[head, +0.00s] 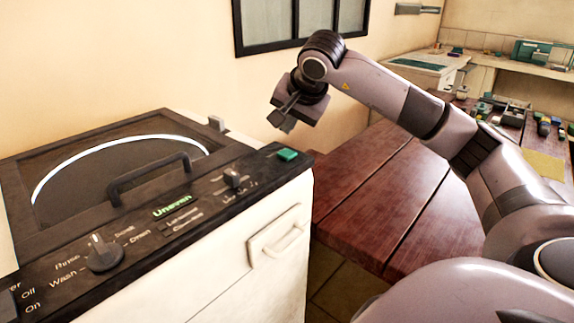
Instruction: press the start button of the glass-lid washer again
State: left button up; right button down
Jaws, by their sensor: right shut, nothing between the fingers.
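The glass-lid washer (250,262) stands at the left with its dark control panel on top. Its lid (110,165) is down, with a dark handle across the front. A green button (288,155) sits at the panel's right end; I take it for the start button. A lit green display on the panel reads "Uneven". My right gripper (281,120) is shut and empty, above the green button and apart from it, near the back wall. My left gripper is not in view.
A large knob (105,254) and a small knob (232,178) stand up from the panel. A red-brown wooden table (370,200) is right of the washer, under my right arm. Small items and a green machine (540,52) are at the back right.

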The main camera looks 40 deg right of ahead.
aim_at(289, 153)
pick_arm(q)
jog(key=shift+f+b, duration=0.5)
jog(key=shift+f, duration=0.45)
pick_arm(e)
jog(key=shift+f, duration=1.35)
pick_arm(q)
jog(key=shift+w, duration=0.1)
pick_arm(e)
jog(key=shift+f, duration=0.15)
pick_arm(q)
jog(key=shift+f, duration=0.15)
pick_arm(e)
jog(key=shift+f, duration=0.3)
